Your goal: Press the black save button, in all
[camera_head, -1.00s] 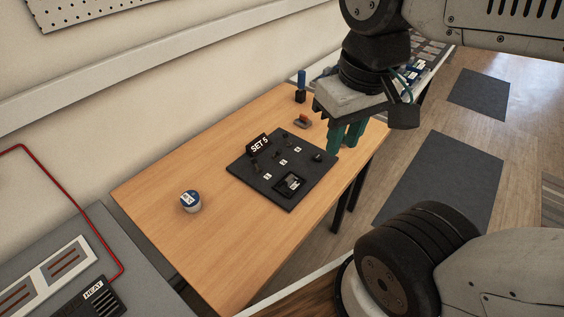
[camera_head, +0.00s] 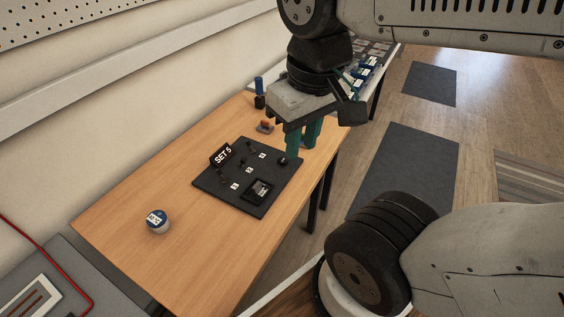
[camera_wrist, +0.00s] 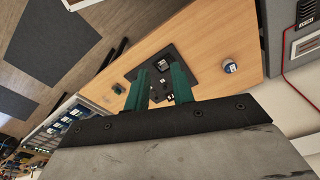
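A dark square board (camera_head: 208,182) lies on the wooden table and carries a "SET 5" sign (camera_head: 221,155), small dark switches with white number tags, and a framed display (camera_head: 258,189). A small round black knob or button (camera_head: 283,160) sits near the board's right corner; I cannot read any marking on it. My gripper (camera_head: 302,150) has green fingers and hangs above and beyond that corner in the head view. In the wrist view my gripper (camera_wrist: 160,70) has its fingers apart with nothing held, and the board (camera_wrist: 185,50) shows beyond and between them, partly hidden.
The wooden table (camera_head: 150,200) also holds a round white-and-blue tub (camera_head: 158,221), a blue-handled item (camera_head: 259,92) and a small orange-and-grey item (camera_head: 265,126). A wall is at the left. Dark mats (camera_head: 405,170) lie on the floor at the right.

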